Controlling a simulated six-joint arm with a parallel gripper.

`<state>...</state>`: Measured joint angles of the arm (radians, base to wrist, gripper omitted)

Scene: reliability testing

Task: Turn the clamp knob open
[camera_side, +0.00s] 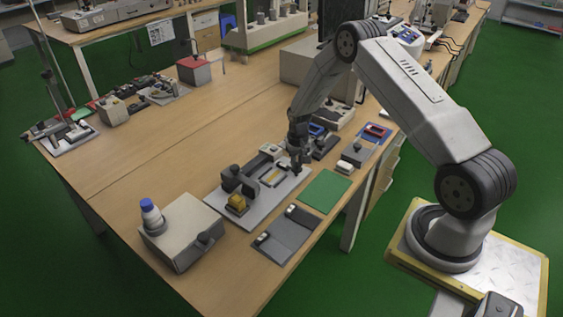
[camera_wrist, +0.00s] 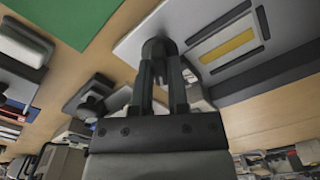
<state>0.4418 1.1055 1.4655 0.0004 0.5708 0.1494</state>
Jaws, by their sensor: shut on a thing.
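A light grey fixture plate (camera_side: 216,201) lies on the wooden bench, and it also shows in the wrist view (camera_wrist: 135,45). It carries a framed slot with a yellow strip (camera_wrist: 227,46). A dark round clamp knob (camera_wrist: 158,45) stands at the plate's edge beside the slot. My gripper (camera_side: 297,170) reaches down over the right end of the plate. In the wrist view my gripper (camera_wrist: 160,62) has its two dark fingers on either side of the knob, shut on it. The fingertips hide part of the knob, and its turn angle cannot be told.
A yellow block (camera_side: 237,203) sits at the plate's near-left end. A green mat (camera_side: 325,191) and a grey tray (camera_side: 281,241) lie in front. A beige box (camera_side: 180,236) with a blue-capped bottle (camera_side: 151,214) stands left. The bench's far-left middle is clear.

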